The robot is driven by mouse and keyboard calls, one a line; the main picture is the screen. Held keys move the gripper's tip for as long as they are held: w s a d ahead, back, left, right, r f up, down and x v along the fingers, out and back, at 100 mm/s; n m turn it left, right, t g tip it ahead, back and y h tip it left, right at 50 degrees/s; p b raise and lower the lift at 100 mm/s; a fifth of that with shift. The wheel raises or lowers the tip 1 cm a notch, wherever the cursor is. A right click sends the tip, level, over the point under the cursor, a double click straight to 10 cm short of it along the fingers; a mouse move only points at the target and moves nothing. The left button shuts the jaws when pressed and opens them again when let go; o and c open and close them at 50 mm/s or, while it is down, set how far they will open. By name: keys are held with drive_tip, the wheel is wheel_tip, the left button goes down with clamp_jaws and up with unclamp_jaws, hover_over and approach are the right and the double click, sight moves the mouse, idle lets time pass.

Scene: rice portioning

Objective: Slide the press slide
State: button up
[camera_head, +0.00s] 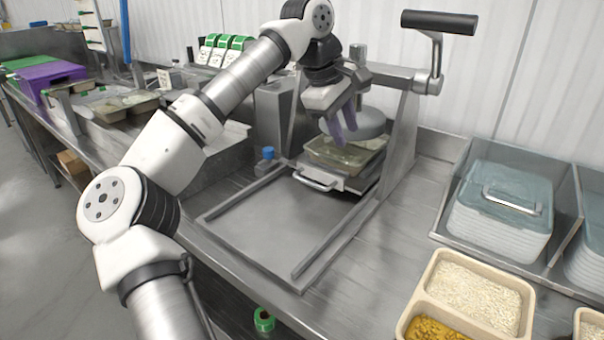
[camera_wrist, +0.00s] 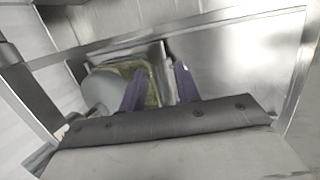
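The press slide (camera_head: 349,184) is a metal carriage under the press head, at the back end of its rails. Its bar handle (camera_head: 312,181) faces the front. A shallow clear tray (camera_head: 345,155) with pale greenish contents sits on the slide; it also shows in the wrist view (camera_wrist: 151,92). The round grey press plate (camera_head: 363,123) hangs above the tray. My gripper (camera_head: 347,135) is above the tray and beside the plate, higher than the handle and apart from it. Its purple fingers are spread and empty in the wrist view (camera_wrist: 158,72).
The flat metal bed (camera_head: 270,231) between the rails is clear. The press frame (camera_head: 402,135) with a black-gripped lever (camera_head: 439,22) stands at the right. A beige container (camera_head: 428,292) of rice and yellow food and a lidded bin (camera_head: 500,205) are farther right.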

sight(318, 185)
drive_tip(key=w+a+f+y, duration=0.1)
drive_tip(key=w+a+y, duration=0.15)
drive_tip(key=a, duration=0.35)
drive_tip(key=shift+n, duration=0.3)
drive_tip(key=x, duration=0.9)
drive_tip(key=p+x, duration=0.1)
drive_tip(key=x, duration=0.3)
drive_tip(key=shift+s+a+f, duration=0.15)
drive_tip(key=shift+s+f, duration=0.2)
drive_tip(key=shift+f, duration=0.05)
clamp_jaws()
